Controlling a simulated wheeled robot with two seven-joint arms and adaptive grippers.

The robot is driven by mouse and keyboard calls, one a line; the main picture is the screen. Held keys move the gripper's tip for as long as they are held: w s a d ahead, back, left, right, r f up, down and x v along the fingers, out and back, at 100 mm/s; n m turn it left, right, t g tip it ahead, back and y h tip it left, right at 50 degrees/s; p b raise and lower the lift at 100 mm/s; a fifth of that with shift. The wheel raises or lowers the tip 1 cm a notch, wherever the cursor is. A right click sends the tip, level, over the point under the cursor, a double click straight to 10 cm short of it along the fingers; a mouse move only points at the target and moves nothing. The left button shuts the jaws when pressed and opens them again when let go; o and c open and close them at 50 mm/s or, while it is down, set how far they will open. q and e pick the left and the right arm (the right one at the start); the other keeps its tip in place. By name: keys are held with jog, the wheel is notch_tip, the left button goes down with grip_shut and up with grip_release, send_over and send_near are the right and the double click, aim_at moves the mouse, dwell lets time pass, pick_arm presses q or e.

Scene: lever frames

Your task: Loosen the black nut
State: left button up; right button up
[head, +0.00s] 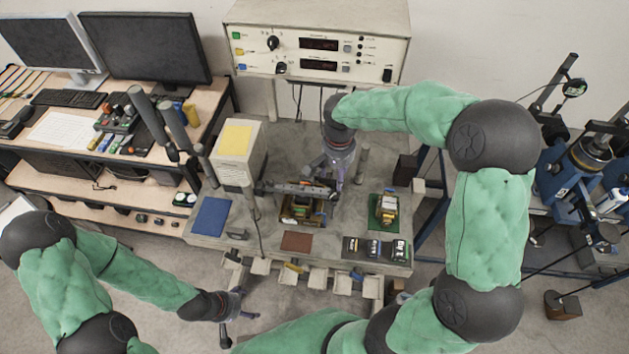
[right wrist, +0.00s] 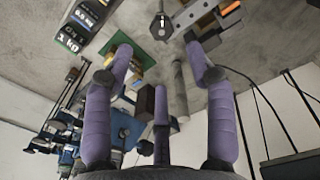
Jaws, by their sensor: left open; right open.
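My right gripper (head: 338,172) reaches down over the workbench, beside the grey lever bar (head: 298,188). In the right wrist view its purple fingers (right wrist: 160,62) are spread apart with nothing held between them. A dark six-sided piece with a pale mark (right wrist: 161,27) shows beyond the fingertips, between the two long fingers and apart from them; it looks like the black nut. In the head view I cannot make out the nut, as my right gripper and the lever bar crowd that area. My left gripper (head: 236,316) is open and empty, low in front of the bench.
The bench carries a blue mat (head: 211,216), a brown mat (head: 296,241), a green tray (head: 378,207) and several small labelled blocks (head: 374,247). Upright posts (head: 361,166) stand near my right gripper. A large instrument box (head: 318,50) stands behind.

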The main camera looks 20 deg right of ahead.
aim_at(335, 194)
jog(key=shift+m, duration=0.6)
notch_tip(335, 194, down, 10)
jog(key=shift+w+d+f+p, duration=0.15)
jog(key=shift+f+p, duration=0.1)
jog(key=shift+p, duration=0.2)
grip_shut()
jog(key=shift+f, duration=0.1)
